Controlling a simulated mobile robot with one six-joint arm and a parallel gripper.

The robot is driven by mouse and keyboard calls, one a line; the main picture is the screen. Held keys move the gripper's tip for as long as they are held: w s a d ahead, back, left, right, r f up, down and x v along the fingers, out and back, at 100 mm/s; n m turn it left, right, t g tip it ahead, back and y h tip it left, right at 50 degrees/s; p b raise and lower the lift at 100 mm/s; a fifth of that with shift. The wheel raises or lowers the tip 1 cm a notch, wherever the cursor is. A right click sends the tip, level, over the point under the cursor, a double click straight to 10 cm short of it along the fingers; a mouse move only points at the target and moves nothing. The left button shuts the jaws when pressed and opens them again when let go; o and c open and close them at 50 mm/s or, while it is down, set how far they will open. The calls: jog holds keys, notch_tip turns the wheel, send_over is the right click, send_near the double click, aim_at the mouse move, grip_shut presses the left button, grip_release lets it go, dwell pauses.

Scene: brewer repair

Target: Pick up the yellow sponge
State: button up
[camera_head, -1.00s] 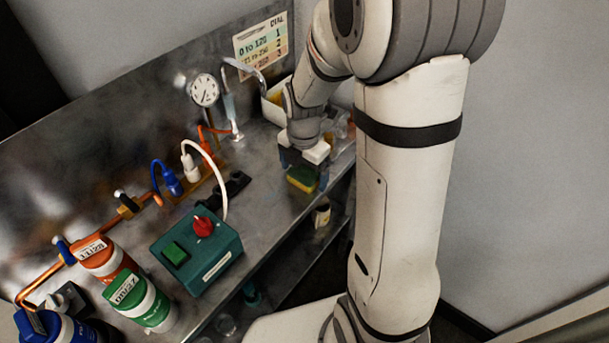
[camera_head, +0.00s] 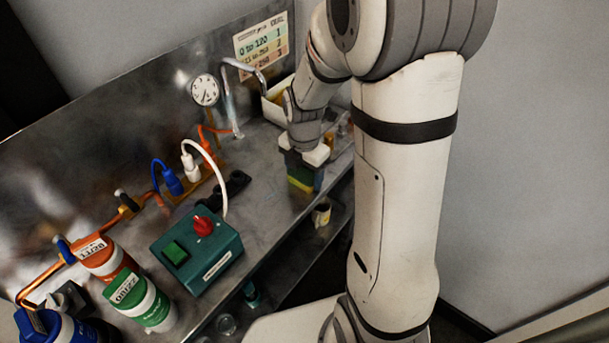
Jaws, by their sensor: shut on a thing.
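The yellow sponge (camera_head: 301,182), with a green layer on top, is at the right part of the steel counter, near its front edge. My gripper (camera_head: 303,172) points down over it and is shut on it, with the fingers at its sides. The gripper body hides part of the sponge's top. I cannot tell whether the sponge touches the counter or is slightly raised.
A teal box with a red knob (camera_head: 202,226) stands left on the counter (camera_head: 262,212). Canisters (camera_head: 142,302) stand at lower left. A gauge (camera_head: 205,90), a bent tap pipe (camera_head: 229,98) and a white bin (camera_head: 275,108) are behind. A lower shelf holds a cup (camera_head: 321,214).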

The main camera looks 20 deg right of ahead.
aim_at(303, 172)
notch_tip(303, 172, up, 10)
jog(key=shift+r, duration=0.1)
jog(key=o, duration=0.5)
jog(key=c, duration=0.4)
jog(key=shift+o, duration=0.2)
jog(key=shift+a+p, duration=0.1)
jog(key=shift+p, duration=0.2)
